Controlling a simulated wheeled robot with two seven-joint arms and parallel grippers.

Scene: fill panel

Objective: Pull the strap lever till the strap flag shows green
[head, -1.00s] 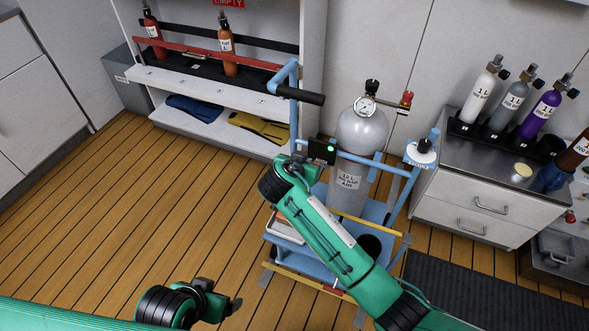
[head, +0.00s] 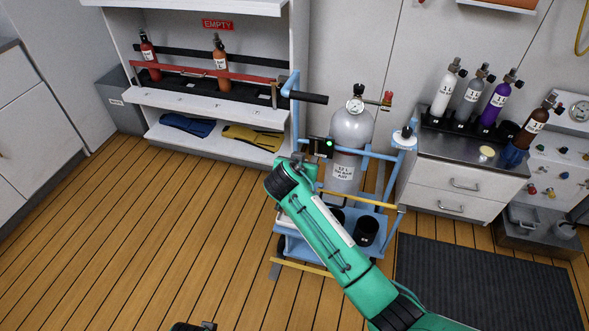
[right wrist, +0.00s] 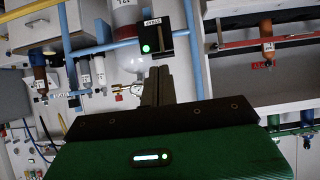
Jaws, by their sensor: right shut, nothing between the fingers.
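The strap flag (head: 324,147) is a small lit green spot on a black box on the blue cart's upper rail. In the right wrist view the flag (right wrist: 146,48) is also green, on the black box (right wrist: 156,38) with a small pale label. I cannot make out the strap lever apart from this box. A grey cylinder (head: 351,131) stands upright in the cart behind the rail. My right gripper (head: 298,159) is shut and empty, just below and left of the box; its fingers (right wrist: 157,72) point toward it. Only a sliver of my left gripper (head: 195,326) shows at the bottom edge.
The blue cart (head: 366,240) stands on the plank floor, its black handle (head: 308,97) at upper left. A shelf unit (head: 215,93) with orange cylinders stands behind left. A drawer cabinet (head: 461,187) and dark mat (head: 485,285) are at right. Floor at left is clear.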

